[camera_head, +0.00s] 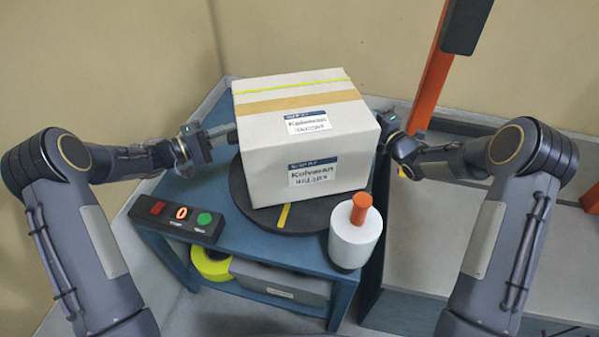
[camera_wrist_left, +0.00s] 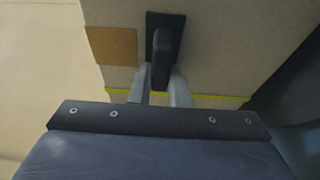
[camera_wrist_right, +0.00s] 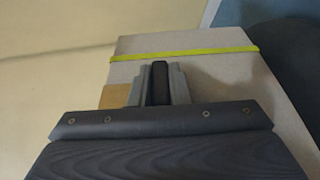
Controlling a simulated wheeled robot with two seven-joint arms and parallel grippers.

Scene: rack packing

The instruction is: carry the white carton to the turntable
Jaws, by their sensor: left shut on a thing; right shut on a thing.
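The white carton (camera_head: 270,155), with tan tape, a yellow-green strap and printed labels, is upright over the dark round turntable (camera_head: 314,218). Its base looks at or just above the disc; I cannot tell whether it touches. My left gripper (camera_head: 225,133) is at the carton's left side, shut on a black handle (camera_wrist_left: 168,22) there. My right gripper (camera_head: 388,135) is at the right side, mostly hidden by the carton in the head view. In the right wrist view its fingers are shut on a black handle (camera_wrist_right: 160,82).
The turntable sits on a blue stand (camera_head: 215,255). The lower shelf holds a yellow roll (camera_head: 211,263). An orange post (camera_head: 432,75) rises at the right.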

